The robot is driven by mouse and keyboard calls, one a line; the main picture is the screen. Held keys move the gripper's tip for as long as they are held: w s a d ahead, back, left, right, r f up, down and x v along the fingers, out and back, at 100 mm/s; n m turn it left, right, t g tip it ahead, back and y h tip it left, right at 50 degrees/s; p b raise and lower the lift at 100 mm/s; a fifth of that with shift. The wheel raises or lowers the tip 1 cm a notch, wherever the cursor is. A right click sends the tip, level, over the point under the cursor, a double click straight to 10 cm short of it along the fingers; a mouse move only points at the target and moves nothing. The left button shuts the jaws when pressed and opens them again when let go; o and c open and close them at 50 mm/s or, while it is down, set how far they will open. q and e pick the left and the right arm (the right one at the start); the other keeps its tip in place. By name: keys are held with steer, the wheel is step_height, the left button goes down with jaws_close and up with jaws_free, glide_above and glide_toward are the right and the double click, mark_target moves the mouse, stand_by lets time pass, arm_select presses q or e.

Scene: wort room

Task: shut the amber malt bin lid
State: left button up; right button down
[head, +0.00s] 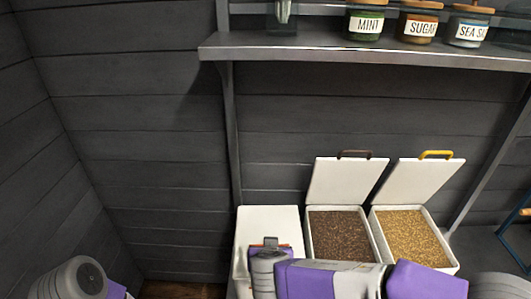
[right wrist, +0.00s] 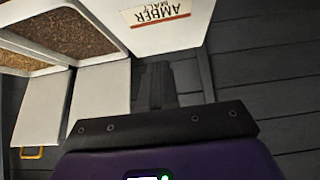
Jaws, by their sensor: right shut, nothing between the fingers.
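The amber malt bin is the leftmost of the bins in the head view. Its white lid (head: 268,217) lies flat over it and looks down. The arm covers the front part of the lid, so its front edge and handle are not clear. The right wrist view shows the lid (right wrist: 185,40) with an "AMBER MALT" label (right wrist: 158,13). My right gripper (right wrist: 158,68) is shut and empty, just behind the lid's back edge in that picture; I cannot tell if it touches. My left gripper is out of view.
A bin of brown grain (head: 340,230) and a bin of golden grain (head: 412,234) stand to the right, lids raised. Their handles are brown (head: 354,154) and yellow (head: 436,154). A shelf (head: 350,50) with jars runs above. A plank wall is behind.

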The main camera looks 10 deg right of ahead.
arm_select(q)
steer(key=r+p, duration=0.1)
steer(key=p, duration=0.3)
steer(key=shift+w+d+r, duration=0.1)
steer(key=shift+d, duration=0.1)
arm_select(e)
step_height(320, 180, up, 6)
steer(key=w, duration=0.1)
steer(key=shift+w+d+r, duration=0.15)
